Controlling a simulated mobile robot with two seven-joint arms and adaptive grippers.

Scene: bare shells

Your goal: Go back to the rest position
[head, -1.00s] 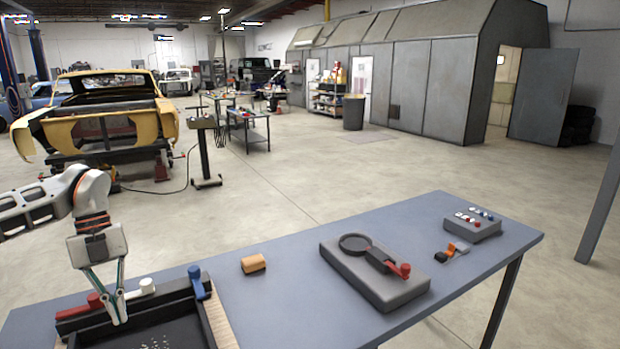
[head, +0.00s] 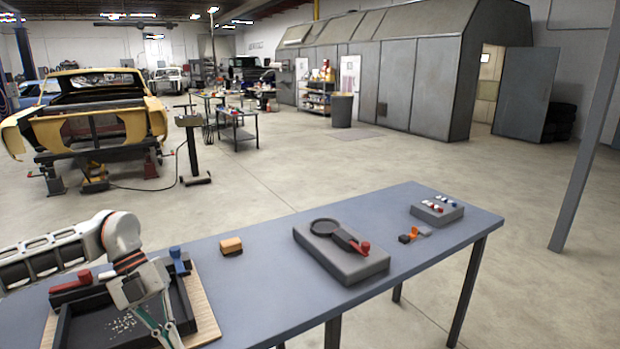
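My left arm comes in from the left, and my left gripper (head: 166,330) points down over the dark tray (head: 185,308) at the near left of the blue-grey table (head: 262,262). Its thin fingers draw together toward the bottom edge of the picture, and nothing shows between them. The tips lie close to the picture's edge. My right gripper is not in view.
The tray holds small pale bits; a red handle (head: 84,277) and a blue handle (head: 178,258) stand at its back. A tan block (head: 231,246), a grey fixture (head: 345,262), an orange-black piece (head: 411,235) and a button box (head: 437,214) are on the table.

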